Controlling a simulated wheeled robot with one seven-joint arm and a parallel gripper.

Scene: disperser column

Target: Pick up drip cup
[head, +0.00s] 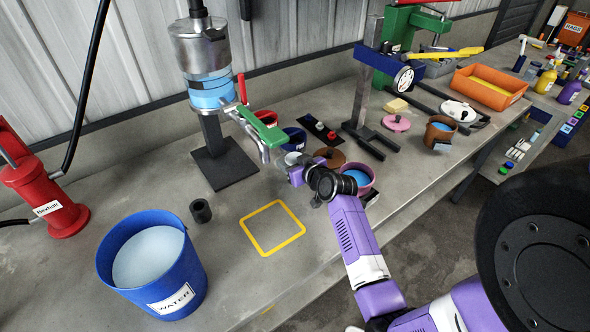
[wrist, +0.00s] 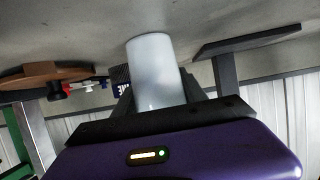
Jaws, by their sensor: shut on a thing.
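The drip cup is a plain white cylinder (wrist: 153,68), standing out large in the middle of the wrist view. My gripper (wrist: 157,98) is shut on it, with one dark finger on each side. In the head view the cup (head: 291,158) shows only as a small pale patch at the tip of my gripper (head: 292,171); my gripper hides most of it. Whether the cup touches the bench is hard to tell. It is just right of the green spout (head: 262,129) of the disperser column (head: 206,75).
A blue WATER bucket (head: 153,262), a black cylinder (head: 201,211) and a yellow square outline (head: 272,228) are on the bench to the left. A pink-rimmed pot (head: 358,178) with blue liquid, a brown lid (head: 329,158) and a blue container (head: 294,138) are close to my gripper.

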